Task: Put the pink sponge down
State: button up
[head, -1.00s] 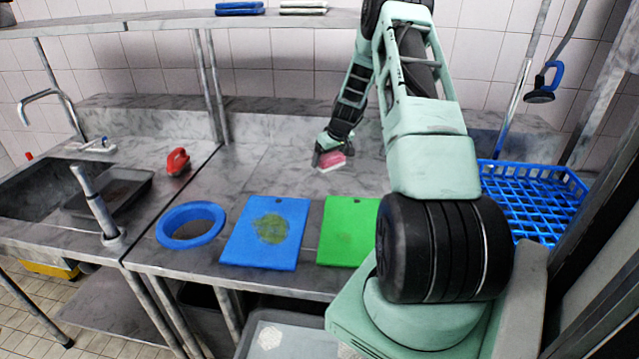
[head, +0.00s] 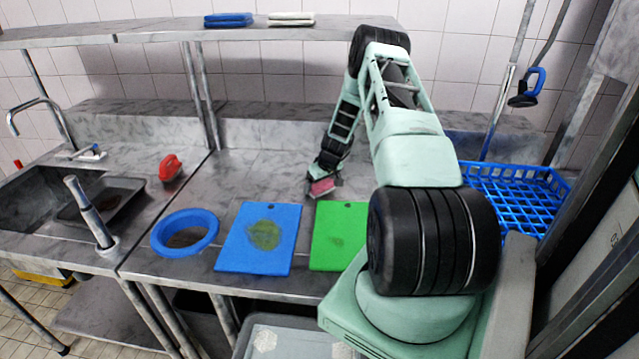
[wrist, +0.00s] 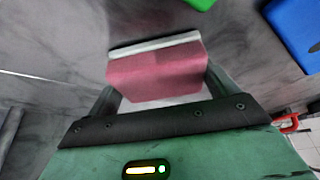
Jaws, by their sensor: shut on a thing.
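The pink sponge (head: 322,187) with a pale layer on one face is held by my gripper (head: 318,176) just behind the green cutting board. In the wrist view the sponge (wrist: 157,76) sits between the two fingers of my gripper (wrist: 160,88), which is shut on it. The sponge is at or close above the grey marbled worktop (head: 262,172); I cannot tell whether it touches.
A green board (head: 338,238) and a stained blue board (head: 285,255) lie in front. A blue ring (head: 158,236) and red-handled tool (head: 170,167) are left, beside the sink (head: 30,195). A blue crate (head: 520,200) stands right. Worktop behind the blue board is clear.

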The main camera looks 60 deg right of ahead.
jog(key=o, duration=0.9)
jog(key=shift+f, duration=0.1)
jog(key=shift+c, duration=0.2)
